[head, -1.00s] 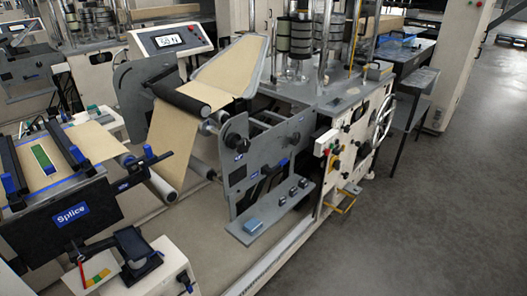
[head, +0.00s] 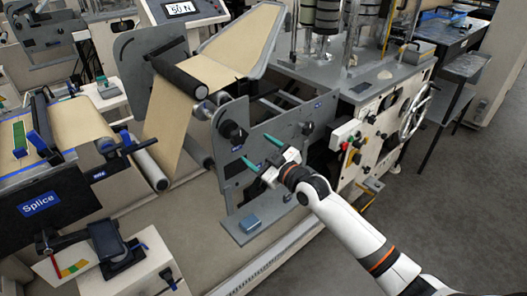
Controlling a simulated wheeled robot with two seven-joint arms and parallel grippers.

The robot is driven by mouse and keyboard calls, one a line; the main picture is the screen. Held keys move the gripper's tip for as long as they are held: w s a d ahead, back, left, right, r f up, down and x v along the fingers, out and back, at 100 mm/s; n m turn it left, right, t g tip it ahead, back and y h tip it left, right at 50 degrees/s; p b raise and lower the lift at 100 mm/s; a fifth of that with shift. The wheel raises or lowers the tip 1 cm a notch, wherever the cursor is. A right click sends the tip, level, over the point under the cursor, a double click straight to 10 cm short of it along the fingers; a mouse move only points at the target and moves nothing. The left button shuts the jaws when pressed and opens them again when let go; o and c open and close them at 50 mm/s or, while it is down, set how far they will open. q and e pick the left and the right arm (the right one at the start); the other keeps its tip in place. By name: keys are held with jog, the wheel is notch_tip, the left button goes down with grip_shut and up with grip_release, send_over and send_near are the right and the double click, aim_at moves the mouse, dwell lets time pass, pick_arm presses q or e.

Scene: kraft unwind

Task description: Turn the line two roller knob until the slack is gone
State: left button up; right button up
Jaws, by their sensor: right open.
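A round black knob (head: 231,130) sticks out from the grey side plate (head: 268,128) of the unwind stand, below the roller end. A small blue label (head: 238,148) is just under it; its text is too small to read. The brown kraft web (head: 172,125) hangs from a black roller (head: 180,77) to the left. My right gripper (head: 262,152) is open and empty, in front of the side plate, to the right of and slightly below the knob, apart from it. Its two teal fingers point up and left. My left gripper is out of view.
A display (head: 180,9) reading 50 N stands at the top. The splice table (head: 40,203) is at left. A panel with buttons (head: 348,140) and a handwheel (head: 414,113) is at right.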

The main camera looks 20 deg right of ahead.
aim_at(241, 138)
jog(key=b+x, duration=0.2)
jog(key=x, duration=0.1)
jog(key=b+x, duration=0.2)
jog(key=x, duration=0.2)
jog(key=shift+w+a+f, duration=0.2)
jog(key=shift+w+f, duration=0.05)
jog(key=shift+b+x, duration=0.7)
jog(key=shift+x, duration=0.2)
jog(key=shift+r, duration=0.1)
